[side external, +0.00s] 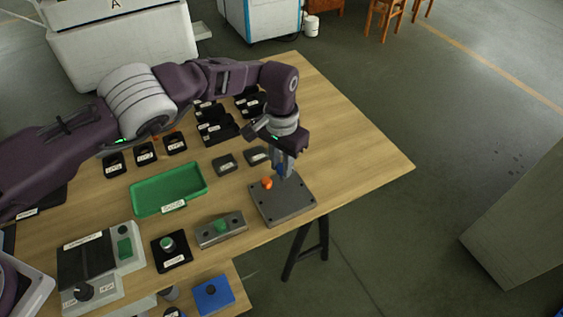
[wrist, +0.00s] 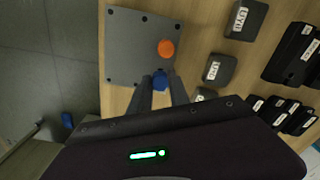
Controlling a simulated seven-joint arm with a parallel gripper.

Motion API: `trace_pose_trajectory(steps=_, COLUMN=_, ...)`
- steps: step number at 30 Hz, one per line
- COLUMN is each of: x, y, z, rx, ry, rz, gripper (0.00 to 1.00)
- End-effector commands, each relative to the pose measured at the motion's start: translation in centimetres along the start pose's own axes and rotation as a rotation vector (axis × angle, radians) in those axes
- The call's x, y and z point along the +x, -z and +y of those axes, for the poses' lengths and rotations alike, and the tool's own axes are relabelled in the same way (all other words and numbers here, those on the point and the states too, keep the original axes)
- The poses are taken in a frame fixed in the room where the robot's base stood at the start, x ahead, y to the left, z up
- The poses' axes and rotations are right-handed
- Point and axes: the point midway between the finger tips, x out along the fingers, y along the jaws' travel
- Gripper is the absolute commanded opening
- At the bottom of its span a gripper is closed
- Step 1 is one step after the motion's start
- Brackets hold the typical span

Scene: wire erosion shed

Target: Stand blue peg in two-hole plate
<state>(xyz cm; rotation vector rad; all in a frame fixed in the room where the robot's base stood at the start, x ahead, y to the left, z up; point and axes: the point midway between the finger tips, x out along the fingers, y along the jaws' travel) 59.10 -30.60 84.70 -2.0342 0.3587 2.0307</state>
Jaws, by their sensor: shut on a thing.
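The grey two-hole plate (side external: 284,205) lies flat near the right edge of the table; it also shows in the wrist view (wrist: 130,45). An orange peg (side external: 267,184) stands on it, seen from above in the wrist view (wrist: 166,48). My gripper (side external: 283,172) is over the plate's far side, pointing down. Its fingers (wrist: 160,88) are closed on the blue peg (wrist: 160,79), which shows between the fingertips near the plate's edge. The fingers hide most of the peg. I cannot tell whether its lower end is in a hole or above the plate.
A green tray (side external: 169,190) lies left of the plate. A grey fixture with a green knob (side external: 221,227) is in front-left. Small dark labelled blocks (side external: 225,164) stand behind, with black bins (side external: 216,132) farther back. A blue block (side external: 213,294) sits at the front. The table's right corner is clear.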

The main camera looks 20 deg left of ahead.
Motion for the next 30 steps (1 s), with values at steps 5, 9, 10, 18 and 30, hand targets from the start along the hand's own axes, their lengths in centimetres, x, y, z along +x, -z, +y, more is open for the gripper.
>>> trace_pose_trajectory(steps=5, x=0.0, y=0.0, z=0.0, rx=0.0, ry=0.0, rz=0.0, gripper=0.0)
trace_pose_trajectory(steps=9, x=0.2, y=0.0, z=0.0, rx=0.0, ry=0.0, rz=0.0, gripper=0.0)
trace_pose_trajectory(steps=10, x=0.2, y=0.0, z=0.0, rx=0.0, ry=0.0, rz=0.0, gripper=0.0)
trace_pose_trajectory(steps=18, x=0.6, y=0.0, z=0.0, rx=0.0, ry=0.0, rz=0.0, gripper=0.0)
trace_pose_trajectory(steps=30, x=1.3, y=0.0, z=0.0, rx=0.0, ry=0.0, rz=0.0, gripper=0.0)
